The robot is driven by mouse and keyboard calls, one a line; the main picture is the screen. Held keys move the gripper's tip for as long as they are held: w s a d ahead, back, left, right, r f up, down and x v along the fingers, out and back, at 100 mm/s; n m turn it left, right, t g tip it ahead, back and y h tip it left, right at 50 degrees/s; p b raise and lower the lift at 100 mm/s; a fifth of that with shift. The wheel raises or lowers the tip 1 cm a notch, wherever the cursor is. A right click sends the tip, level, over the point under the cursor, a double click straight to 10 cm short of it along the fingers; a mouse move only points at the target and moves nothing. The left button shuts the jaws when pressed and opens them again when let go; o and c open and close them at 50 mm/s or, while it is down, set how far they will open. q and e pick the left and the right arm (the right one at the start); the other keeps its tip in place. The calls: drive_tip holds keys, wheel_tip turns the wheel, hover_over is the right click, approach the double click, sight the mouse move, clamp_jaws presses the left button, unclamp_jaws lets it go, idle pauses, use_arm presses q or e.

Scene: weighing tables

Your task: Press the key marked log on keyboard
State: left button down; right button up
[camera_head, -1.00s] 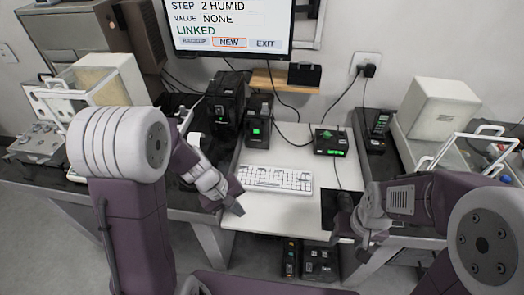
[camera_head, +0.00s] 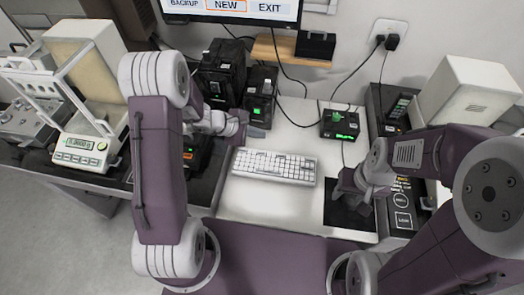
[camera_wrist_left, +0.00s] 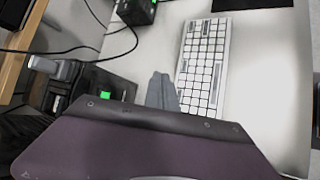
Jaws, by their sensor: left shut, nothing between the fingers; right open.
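The white keyboard (camera_head: 273,166) lies on the white table, in front of the small black devices. It also shows in the left wrist view (camera_wrist_left: 205,62). Its key labels are too small to read, so I cannot tell which key is marked log. My left gripper (camera_head: 238,137) is shut and empty near the keyboard's back left corner. In the left wrist view its grey fingertips (camera_wrist_left: 162,88) appear beside the keyboard's edge; I cannot tell their height. My right gripper (camera_head: 346,184) is open over the black mat (camera_head: 350,214), right of the keyboard.
The monitor (camera_head: 235,8) shows BACKUP, NEW framed in orange, and EXIT. Black devices (camera_head: 261,97) and a green-lit box (camera_head: 340,124) stand behind the keyboard, with cables around them. A balance (camera_head: 82,147) is at left. The table in front of the keyboard is clear.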

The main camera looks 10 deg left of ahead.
sight(259, 154)
use_arm(q)
wheel_tip(259, 154, down, 9)
drive_tip(key=b, duration=0.6)
drive_tip(key=shift+w+r, duration=0.15)
drive_tip(key=shift+b, duration=0.4)
idle(1.4)
drive_tip(key=shift+f+b, duration=0.55)
drive_tip(key=shift+b, duration=0.1)
drive_tip(key=shift+f+b, duration=0.4)
drive_tip(key=shift+b, duration=0.15)
idle(0.3)
drive_tip(key=shift+r, duration=0.15)
drive_tip(key=shift+r+p, duration=0.5)
drive_tip(key=shift+r, duration=0.2)
